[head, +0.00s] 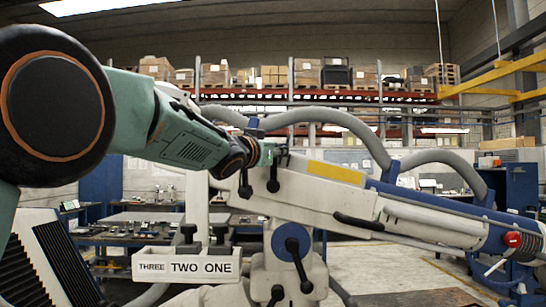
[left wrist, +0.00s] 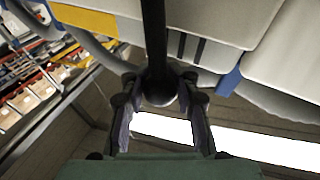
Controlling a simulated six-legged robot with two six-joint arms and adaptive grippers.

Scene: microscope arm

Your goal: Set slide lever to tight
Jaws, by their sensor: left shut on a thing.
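The microscope arm (head: 330,190) is a long white beam with a yellow stripe, running from the centre to the right. Two short black levers hang under its left end, a left one (head: 245,188) and a right one (head: 273,185). My left gripper (head: 266,154) is at that end, beside the top of these levers. In the left wrist view, the left gripper (left wrist: 160,82) is shut around a black lever (left wrist: 154,40) near its rounded end. I cannot tell which head-view lever this is, or which is the slide lever. My right gripper is out of view.
A THREE TWO ONE label plate (head: 188,264) with black knobs stands below the gripper. A workbench (head: 125,240) stands behind; open floor lies at right.

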